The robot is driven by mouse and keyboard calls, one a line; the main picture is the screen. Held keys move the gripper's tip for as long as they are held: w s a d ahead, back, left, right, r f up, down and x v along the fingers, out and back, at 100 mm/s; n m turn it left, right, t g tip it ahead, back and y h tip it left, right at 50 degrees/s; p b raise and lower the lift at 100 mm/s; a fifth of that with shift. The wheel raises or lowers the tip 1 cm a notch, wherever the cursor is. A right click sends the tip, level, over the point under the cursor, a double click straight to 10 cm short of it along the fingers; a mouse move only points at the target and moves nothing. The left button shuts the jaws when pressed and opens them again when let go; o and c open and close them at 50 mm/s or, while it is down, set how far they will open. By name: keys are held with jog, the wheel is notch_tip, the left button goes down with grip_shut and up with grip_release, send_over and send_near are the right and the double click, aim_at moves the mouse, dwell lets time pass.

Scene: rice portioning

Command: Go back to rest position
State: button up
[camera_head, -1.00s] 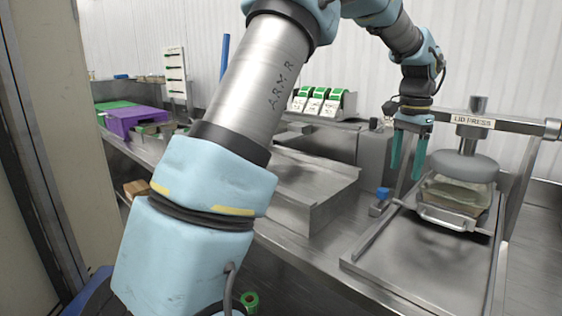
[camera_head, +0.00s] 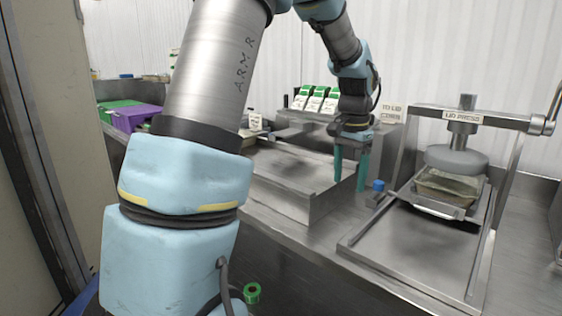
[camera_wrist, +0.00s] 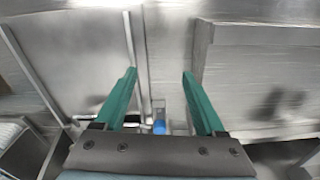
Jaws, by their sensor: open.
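My gripper (camera_head: 350,172) hangs from the arm with its two green fingers pointing down, at the right end of a raised steel tray. The fingers are apart with nothing between them. In the wrist view my gripper (camera_wrist: 160,85) shows both fingers spread over bare steel surfaces. The lid press (camera_head: 457,158) stands to the right of my gripper, with a clear-lidded container (camera_head: 447,188) under its round plate.
The raised steel tray (camera_head: 290,170) lies left of my gripper. A small blue knob (camera_head: 378,186) is close beside it on the right. Green-and-white cartons (camera_head: 315,98) stand behind. A purple bin (camera_head: 135,117) is at the far left. The press's front plate (camera_head: 410,250) is bare.

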jog(key=s+a+f+n, duration=0.2)
jog(key=s+a+n, duration=0.1)
jog(key=a, duration=0.4)
jog(key=s+a+f+n, duration=0.3)
jog(key=s+a, duration=0.2)
jog(key=a, duration=0.3)
jog(key=s+a+f+n+t, duration=0.1)
jog(key=s+a, duration=0.3)
jog(key=a, duration=0.4)
jog(key=shift+f+n, duration=0.65)
jog(key=shift+n, duration=0.25)
